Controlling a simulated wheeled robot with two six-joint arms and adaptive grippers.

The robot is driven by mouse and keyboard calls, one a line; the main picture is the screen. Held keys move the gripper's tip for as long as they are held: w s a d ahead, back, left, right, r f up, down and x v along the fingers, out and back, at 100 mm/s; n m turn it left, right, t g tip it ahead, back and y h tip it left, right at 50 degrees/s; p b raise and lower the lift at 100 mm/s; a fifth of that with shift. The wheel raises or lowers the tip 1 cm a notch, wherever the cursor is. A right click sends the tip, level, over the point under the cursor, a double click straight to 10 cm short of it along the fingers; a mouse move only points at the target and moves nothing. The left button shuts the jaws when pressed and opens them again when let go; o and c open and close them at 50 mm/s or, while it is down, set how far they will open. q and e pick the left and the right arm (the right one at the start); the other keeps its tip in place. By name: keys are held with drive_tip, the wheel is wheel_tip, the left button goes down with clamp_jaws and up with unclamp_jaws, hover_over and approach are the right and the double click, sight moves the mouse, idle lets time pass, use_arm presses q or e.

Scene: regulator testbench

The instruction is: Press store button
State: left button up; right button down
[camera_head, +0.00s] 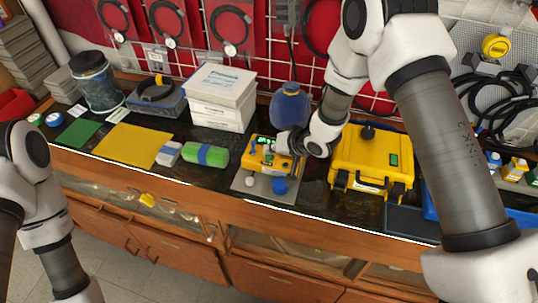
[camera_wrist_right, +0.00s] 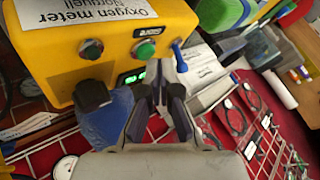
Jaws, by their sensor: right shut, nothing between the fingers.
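The yellow testbench box (camera_head: 262,148) stands on a grey plate on the counter in the head view. In the right wrist view the yellow box (camera_wrist_right: 110,25) fills the upper left. A green button (camera_wrist_right: 145,50) sits beside a small label reading "Store" (camera_wrist_right: 148,31). My left gripper is out of view.
A yellow case (camera_head: 372,160) stands right of the testbench. A blue round-bodied object (camera_head: 290,105) is behind it, and a green roll (camera_head: 205,154) lies left. White boxes (camera_head: 222,95) stand at the back. The counter's front edge is near the plate.

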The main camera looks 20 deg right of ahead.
sight(271, 156)
drive_tip(key=shift+f, duration=0.45)
idle(0.5)
drive_tip(key=shift+r, duration=0.1)
drive_tip(key=shift+r+p, duration=0.7)
drive_tip(key=shift+r, duration=0.15)
wheel_tip(271, 156, up, 5)
drive_tip(key=p, duration=0.4)
drive_tip(key=shift+p, duration=0.35)
drive_tip(key=shift+f, duration=0.1)
idle(0.3)
